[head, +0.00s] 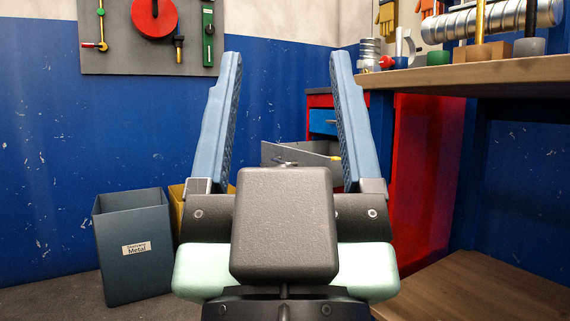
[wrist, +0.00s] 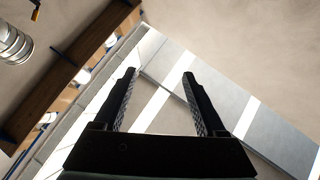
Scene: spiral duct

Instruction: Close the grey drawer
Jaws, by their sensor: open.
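The grey drawer (head: 304,152) is pulled open from the red cabinet (head: 320,100) in the head view. Its front panel and handle face left, and its lower part is hidden behind my gripper. My gripper (head: 286,55) fills the middle foreground, with its two blue fingers spread wide and nothing between them. The drawer shows beyond and between the fingers, apart from them. In the wrist view my gripper (wrist: 160,73) is also open and empty, and the drawer cannot be made out there.
A blue drawer (head: 323,121) sits above the grey one. A workbench (head: 470,80) with duct and tools stands at right, over a low wooden surface (head: 480,290). A dark metal bin (head: 133,270) and a yellow bin (head: 177,205) stand at left. A tool board (head: 120,60) hangs behind.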

